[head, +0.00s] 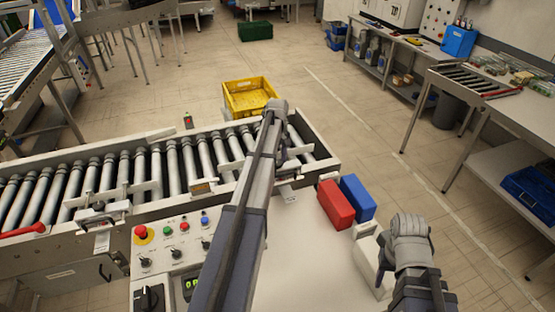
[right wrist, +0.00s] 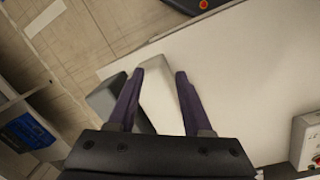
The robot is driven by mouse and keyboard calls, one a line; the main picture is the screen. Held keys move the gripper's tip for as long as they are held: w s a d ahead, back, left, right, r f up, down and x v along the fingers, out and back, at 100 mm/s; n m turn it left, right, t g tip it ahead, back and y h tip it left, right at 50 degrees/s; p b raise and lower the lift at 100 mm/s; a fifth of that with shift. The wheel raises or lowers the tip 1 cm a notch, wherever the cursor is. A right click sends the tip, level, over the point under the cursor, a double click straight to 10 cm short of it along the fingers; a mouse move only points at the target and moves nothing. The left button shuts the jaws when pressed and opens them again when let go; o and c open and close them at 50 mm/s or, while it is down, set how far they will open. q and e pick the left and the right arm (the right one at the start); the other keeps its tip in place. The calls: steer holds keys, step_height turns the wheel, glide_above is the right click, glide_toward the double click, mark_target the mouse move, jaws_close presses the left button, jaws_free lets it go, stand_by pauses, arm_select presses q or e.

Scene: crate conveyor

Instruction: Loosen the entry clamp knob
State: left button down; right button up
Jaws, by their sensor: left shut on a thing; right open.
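My left arm reaches across the control panel to the right end of the roller conveyor (head: 165,172). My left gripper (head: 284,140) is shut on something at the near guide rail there. Its fingers and the held part are largely hidden by the wrist, so I cannot make out the knob. A second clamp (head: 98,212) with a dark knob is in plain view at the left on the near rail. My right gripper (head: 392,262) is over the right edge of the white table; in the right wrist view its fingers (right wrist: 160,74) are open, with a white block (right wrist: 158,100) beneath or between them.
A red box (head: 336,204) and a blue box (head: 358,198) stand on the table (head: 300,245) left of my right gripper. The control panel (head: 170,250) has several buttons and knobs. A yellow crate (head: 249,96) lies beyond the conveyor.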

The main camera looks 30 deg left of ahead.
mark_target(277, 162)
arm_select(q)
steer(key=shift+n, duration=0.3)
steer(key=shift+c, duration=1.5)
jaws_free()
steer(key=shift+r, duration=0.1)
step_height(277, 162, up, 8)
steer(key=p, duration=0.8)
steer(key=shift+f, duration=0.2)
steer(key=shift+f, duration=0.1)
